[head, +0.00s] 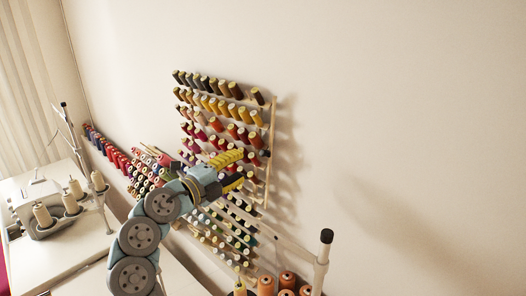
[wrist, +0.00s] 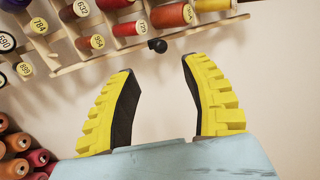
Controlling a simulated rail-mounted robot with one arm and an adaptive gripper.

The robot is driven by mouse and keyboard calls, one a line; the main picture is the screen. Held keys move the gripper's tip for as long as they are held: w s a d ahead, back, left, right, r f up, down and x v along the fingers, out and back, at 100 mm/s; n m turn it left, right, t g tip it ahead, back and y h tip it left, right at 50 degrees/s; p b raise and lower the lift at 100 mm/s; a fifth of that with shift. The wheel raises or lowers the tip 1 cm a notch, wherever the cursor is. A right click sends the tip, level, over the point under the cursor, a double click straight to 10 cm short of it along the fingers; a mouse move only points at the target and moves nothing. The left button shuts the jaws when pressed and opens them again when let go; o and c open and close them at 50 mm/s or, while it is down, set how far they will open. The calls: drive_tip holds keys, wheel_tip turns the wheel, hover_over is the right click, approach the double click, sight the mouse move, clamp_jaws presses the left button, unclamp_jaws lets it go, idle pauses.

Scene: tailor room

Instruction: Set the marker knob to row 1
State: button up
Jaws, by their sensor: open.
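In the head view a dark knob (head: 265,153) shows on the rack's right-hand upright, about midway down. My gripper (wrist: 157,66) is open, with its yellow, black-padded fingers spread. The knob appears just beyond the fingertips and roughly between them, with nothing held. In the head view my gripper (head: 243,166) is close to the rack's right side. Row labels cannot be made out.
The wall rack (head: 271,120) carries several rows of coloured spools. Orange cones (head: 265,285) stand below, near a pale post with a black cap (head: 326,237). A white sewing machine (head: 45,195) stands at the left. The wall right of the rack is clear.

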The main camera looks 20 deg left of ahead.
sight(261, 154)
drive_tip(key=p+x, duration=0.1)
drive_tip(key=x, duration=0.8)
drive_tip(key=shift+r, duration=0.15)
drive_tip(key=shift+w+d, duration=0.2)
drive_tip(key=shift+w, duration=0.05)
clamp_jaws()
